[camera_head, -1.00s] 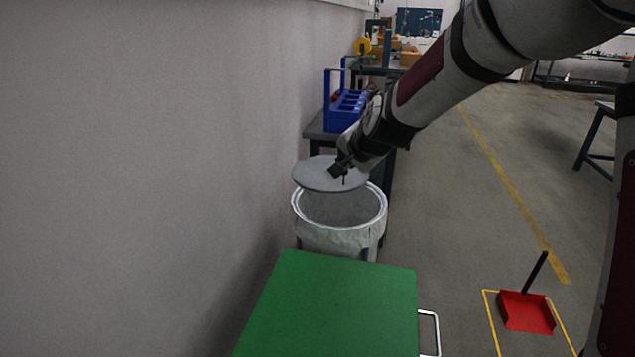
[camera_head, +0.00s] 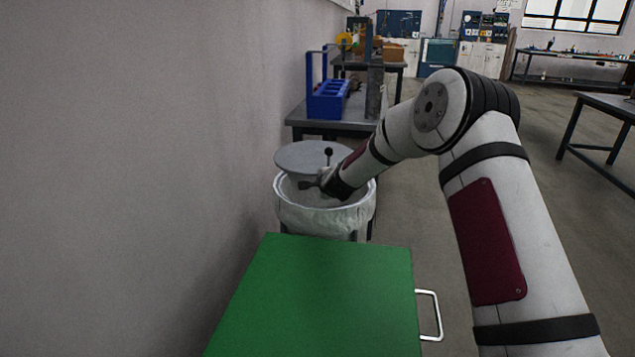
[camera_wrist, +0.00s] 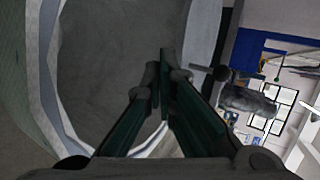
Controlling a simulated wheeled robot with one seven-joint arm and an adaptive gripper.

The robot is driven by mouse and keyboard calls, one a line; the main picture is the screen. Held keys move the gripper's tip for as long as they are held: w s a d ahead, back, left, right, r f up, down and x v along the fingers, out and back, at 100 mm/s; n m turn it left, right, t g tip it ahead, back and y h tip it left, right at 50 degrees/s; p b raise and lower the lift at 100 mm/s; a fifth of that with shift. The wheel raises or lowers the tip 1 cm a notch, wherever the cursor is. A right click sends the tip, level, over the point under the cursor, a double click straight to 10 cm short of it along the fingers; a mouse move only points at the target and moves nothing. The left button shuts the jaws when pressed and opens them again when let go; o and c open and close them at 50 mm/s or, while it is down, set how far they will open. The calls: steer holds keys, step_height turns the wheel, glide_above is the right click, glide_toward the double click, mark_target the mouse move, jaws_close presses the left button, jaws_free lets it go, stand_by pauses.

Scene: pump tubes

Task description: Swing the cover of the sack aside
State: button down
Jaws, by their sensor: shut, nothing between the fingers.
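The sack (camera_head: 318,221) is a pale bag hung on a round white rim in a stand beside the wall. Its cover (camera_head: 297,157), a grey disc with a dark knob (camera_head: 328,153), sits raised over the far side of the mouth. The near part of the mouth is open. My gripper (camera_head: 306,185) is at the mouth, just below and in front of the knob, apart from it. In the wrist view my fingers (camera_wrist: 163,62) are shut and empty. The knob (camera_wrist: 221,73) shows right of them, and the sack's rim (camera_wrist: 49,80) curves at left.
A green-topped cabinet (camera_head: 320,300) with a white handle (camera_head: 432,315) stands in front of the sack. A grey bench (camera_head: 350,124) with a blue rack (camera_head: 328,100) stands behind it. The wall is close at left; open floor lies at right.

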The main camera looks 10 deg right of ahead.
steer(key=w+r+b+x, duration=0.1)
steer(key=x, duration=0.8)
steer(key=shift+r, duration=0.35)
